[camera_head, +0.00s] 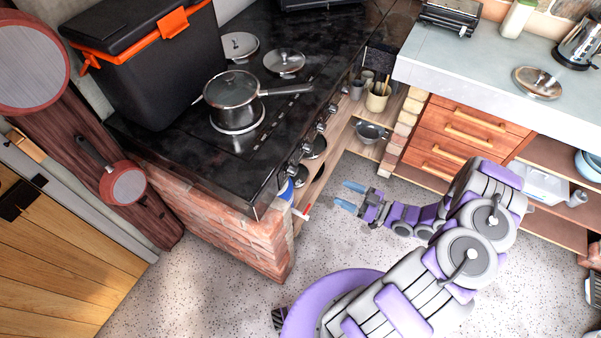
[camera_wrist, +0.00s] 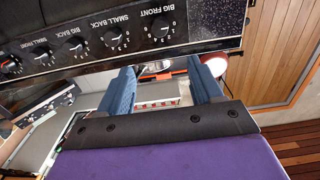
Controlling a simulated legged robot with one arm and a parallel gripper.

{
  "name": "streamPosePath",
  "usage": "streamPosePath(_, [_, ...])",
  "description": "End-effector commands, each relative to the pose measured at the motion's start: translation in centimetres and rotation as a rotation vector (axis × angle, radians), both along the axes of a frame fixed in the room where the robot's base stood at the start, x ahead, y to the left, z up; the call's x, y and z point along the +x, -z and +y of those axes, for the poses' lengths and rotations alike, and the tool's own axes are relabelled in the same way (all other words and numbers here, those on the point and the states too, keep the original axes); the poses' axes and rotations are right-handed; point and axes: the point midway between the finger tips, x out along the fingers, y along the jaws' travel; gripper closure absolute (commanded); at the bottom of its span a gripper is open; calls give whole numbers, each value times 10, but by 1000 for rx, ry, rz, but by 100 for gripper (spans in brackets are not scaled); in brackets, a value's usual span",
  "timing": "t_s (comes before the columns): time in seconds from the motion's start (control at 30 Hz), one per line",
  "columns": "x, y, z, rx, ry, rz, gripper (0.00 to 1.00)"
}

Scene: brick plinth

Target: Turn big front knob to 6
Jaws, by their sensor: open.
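The "BIG FRONT" knob (camera_wrist: 160,31) is a dark knob with a number scale on the stove's black front panel. Its label is upside down in the wrist view, where it is the rightmost knob of the row. Its pointer is too small to read surely. In the head view the row runs along the stove's front edge, and the big front knob (camera_head: 291,168) seems to be at the near end. My gripper (camera_head: 350,197) is open and empty, in the air in front of the stove, apart from the knobs. Its two blue fingers (camera_wrist: 163,78) show in the wrist view.
A lidded pan (camera_head: 232,92) stands on the black stove top (camera_head: 170,145). Other knobs, including "SMALL BACK" (camera_wrist: 112,39), line the panel. A red-handled item (camera_head: 301,213) sticks out below the stove's near corner. Brick (camera_head: 235,230) supports the stove. The speckled floor (camera_head: 210,290) is clear.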

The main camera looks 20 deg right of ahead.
Motion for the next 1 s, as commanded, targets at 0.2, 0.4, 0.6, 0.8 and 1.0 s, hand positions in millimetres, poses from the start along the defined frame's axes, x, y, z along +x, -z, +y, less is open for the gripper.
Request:
streamPosePath(0.2, [18, 0, 19, -3, -4, 1, 35])
streamPosePath(0.4, [39, 0, 41, -2, -5, 2, 35])
streamPosePath(0.6, [60, 1, 61, -2, -3, 1, 35])
streamPosePath(0.8, [80, 1, 81, -3, -4, 1, 35])
streamPosePath(1.0, [99, 1, 100, -4, -3, 1, 35])
